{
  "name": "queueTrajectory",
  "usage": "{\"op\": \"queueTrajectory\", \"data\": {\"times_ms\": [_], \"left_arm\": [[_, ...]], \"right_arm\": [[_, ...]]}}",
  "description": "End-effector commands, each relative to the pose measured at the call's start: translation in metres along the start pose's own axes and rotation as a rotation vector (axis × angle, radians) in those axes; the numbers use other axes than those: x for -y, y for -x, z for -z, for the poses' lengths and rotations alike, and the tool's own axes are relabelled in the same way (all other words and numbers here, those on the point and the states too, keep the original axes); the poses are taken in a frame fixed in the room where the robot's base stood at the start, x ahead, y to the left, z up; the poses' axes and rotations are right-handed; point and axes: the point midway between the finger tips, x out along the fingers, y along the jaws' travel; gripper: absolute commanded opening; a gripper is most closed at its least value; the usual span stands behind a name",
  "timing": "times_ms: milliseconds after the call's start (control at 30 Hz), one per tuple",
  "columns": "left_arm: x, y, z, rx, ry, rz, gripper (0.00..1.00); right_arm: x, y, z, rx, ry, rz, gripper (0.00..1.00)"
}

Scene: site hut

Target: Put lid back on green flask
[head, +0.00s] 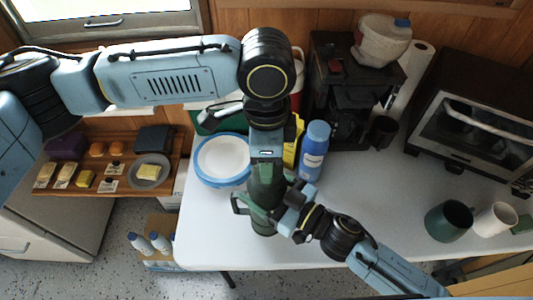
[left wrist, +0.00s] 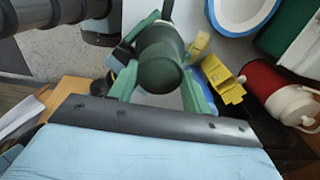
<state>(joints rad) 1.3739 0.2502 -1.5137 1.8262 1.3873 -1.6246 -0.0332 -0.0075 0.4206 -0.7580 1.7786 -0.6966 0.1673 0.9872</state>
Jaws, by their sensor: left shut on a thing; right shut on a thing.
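The green flask (head: 262,219) stands upright on the white table, its handle to the left. My right gripper (head: 284,208) is shut on the flask's body from the right. My left gripper (head: 265,170) points down over the flask and is shut on the dark green lid. In the left wrist view the round lid (left wrist: 160,75) sits between the fingertips, in line with the flask body (left wrist: 158,38) below it. The lid hides the flask's mouth, so I cannot tell whether the two touch. The lid is mostly hidden in the head view.
A coffee maker (head: 345,85) and toaster oven (head: 470,115) are farther back. Two mugs are at right. The table's middle right is clear.

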Motion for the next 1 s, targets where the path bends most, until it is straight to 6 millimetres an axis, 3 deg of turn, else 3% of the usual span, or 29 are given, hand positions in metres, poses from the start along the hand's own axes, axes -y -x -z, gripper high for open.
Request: {"op": "queueTrajectory", "data": {"times_ms": [500, 533, 633, 767, 1000], "left_arm": [[-0.0002, -0.0109, -0.0002, 0.001, 0.0, -0.001, 0.26], [-0.0001, -0.0109, -0.0002, 0.001, 0.0, -0.001, 0.26], [-0.0001, -0.0107, -0.0002, 0.0, -0.023, -0.001, 0.26], [0.0001, -0.0107, -0.0001, 0.0, -0.166, -0.001, 0.26], [0.0008, -0.0105, 0.0001, 0.0, -0.61, -0.001, 0.26]], "right_arm": [[0.0001, 0.0002, -0.0005, 0.001, 0.0, 0.0, 0.32], [0.0002, 0.0001, -0.0005, 0.001, 0.0, 0.0, 0.09], [0.0002, 0.0001, -0.0005, 0.001, 0.0, 0.0, 0.09], [0.0001, 0.0002, -0.0005, 0.001, 0.0, 0.0, 0.09], [0.0001, 0.0002, -0.0005, 0.001, 0.0, 0.0, 0.09]]}}
